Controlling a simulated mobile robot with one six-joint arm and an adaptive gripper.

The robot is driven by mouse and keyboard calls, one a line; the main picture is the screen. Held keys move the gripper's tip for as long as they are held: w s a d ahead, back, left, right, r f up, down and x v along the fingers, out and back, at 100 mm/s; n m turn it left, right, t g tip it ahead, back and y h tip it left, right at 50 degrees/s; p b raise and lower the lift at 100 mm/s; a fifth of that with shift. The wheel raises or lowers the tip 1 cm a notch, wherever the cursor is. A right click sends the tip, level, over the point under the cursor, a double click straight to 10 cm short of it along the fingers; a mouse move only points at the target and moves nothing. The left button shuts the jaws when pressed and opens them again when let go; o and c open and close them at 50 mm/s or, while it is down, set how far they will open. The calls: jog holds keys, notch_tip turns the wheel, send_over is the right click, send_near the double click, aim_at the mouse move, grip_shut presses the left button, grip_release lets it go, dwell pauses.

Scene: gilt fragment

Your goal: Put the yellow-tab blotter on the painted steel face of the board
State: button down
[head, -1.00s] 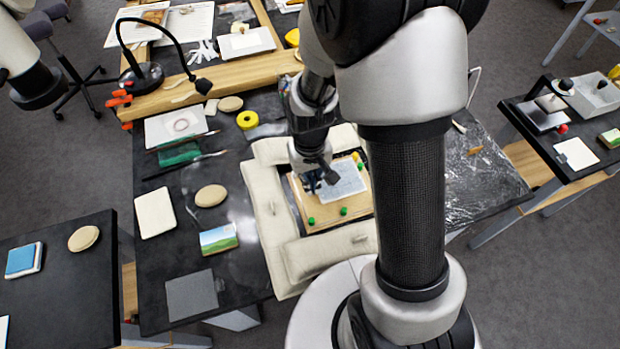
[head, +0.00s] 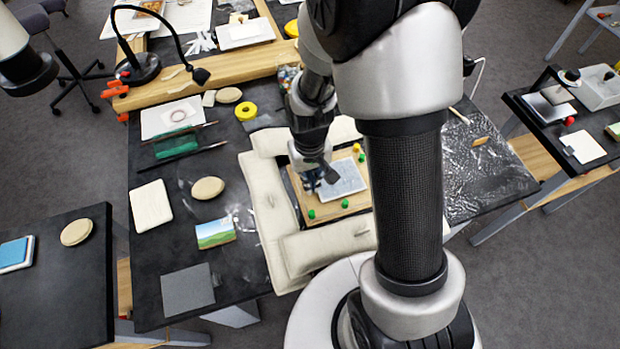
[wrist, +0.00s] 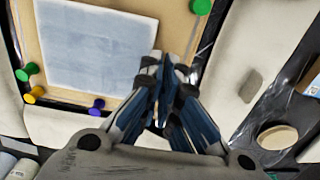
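The board (head: 346,207) lies flat between pale cushions, with coloured pins at its edges. A light grey, flat rectangular piece (head: 341,180) lies on it. It also shows in the wrist view (wrist: 90,45); I cannot tell whether it is the painted steel face or a sheet on top. No yellow tab can be made out, so I cannot single out the yellow-tab blotter. My gripper (head: 311,186) is low over the board's left side, beside the grey piece. In the wrist view my gripper (wrist: 165,68) has its fingers together near the piece's edge, with nothing clearly held.
Cushions (head: 264,205) wall the board. On the left lie a white pad (head: 151,205), a dark grey square (head: 188,290), a small landscape picture (head: 215,232) and an oval pad (head: 208,188). A side table at right holds a white pad (head: 583,147).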

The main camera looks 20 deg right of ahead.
jog(key=shift+f, duration=0.4)
jog(key=c, duration=1.7)
grip_release()
notch_tip(320, 180, up, 12)
jog(key=shift+r, duration=0.1)
